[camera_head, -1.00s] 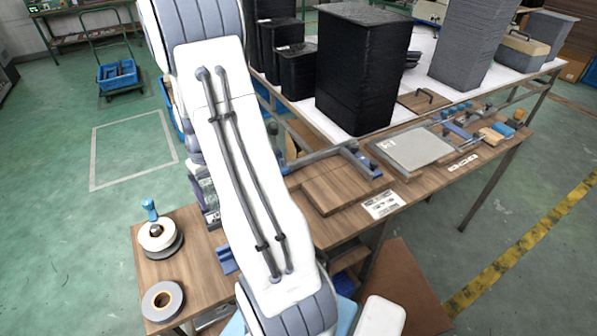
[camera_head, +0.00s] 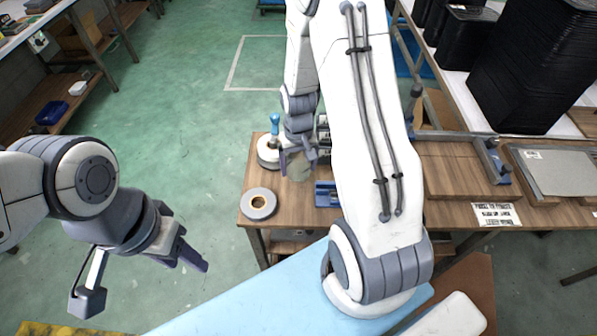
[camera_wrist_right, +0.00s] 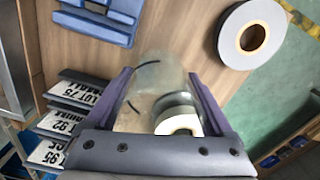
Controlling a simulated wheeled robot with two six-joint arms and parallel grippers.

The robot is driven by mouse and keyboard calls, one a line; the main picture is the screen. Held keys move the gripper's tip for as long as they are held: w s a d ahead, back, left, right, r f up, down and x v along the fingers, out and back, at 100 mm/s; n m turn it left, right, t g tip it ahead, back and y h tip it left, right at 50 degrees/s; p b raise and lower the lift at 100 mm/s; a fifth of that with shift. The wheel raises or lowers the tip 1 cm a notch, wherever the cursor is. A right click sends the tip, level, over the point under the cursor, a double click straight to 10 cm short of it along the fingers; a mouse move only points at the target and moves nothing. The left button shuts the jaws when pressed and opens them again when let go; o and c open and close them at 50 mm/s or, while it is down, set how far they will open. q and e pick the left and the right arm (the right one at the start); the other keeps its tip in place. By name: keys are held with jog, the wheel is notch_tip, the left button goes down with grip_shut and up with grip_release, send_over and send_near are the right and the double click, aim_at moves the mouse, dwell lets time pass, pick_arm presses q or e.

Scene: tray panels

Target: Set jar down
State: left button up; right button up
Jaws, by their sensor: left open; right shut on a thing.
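A clear glass jar (camera_wrist_right: 155,75) is between the two fingers of my right gripper (camera_wrist_right: 160,85) in the right wrist view. The fingers are shut on its sides. In the head view the jar (camera_head: 299,171) shows as a pale, see-through shape below my right gripper (camera_head: 297,160), over the small wooden table (camera_head: 290,217). I cannot tell whether its base touches the wood. My left gripper (camera_head: 188,257) is open and empty, left of the small table and apart from it.
A grey tape roll (camera_head: 258,203) lies near the table's left front corner. A white and grey roll stack (camera_head: 268,150) with a blue-handled tool (camera_head: 275,124) stands behind it. A blue holder (camera_head: 327,194) is right of the jar. Labelled grey parts (camera_wrist_right: 70,122) are left in the wrist view.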

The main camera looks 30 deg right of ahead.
aim_at(299, 174)
jog(key=shift+f, duration=1.75)
jog(key=shift+f, duration=0.1)
jog(key=o, duration=1.4)
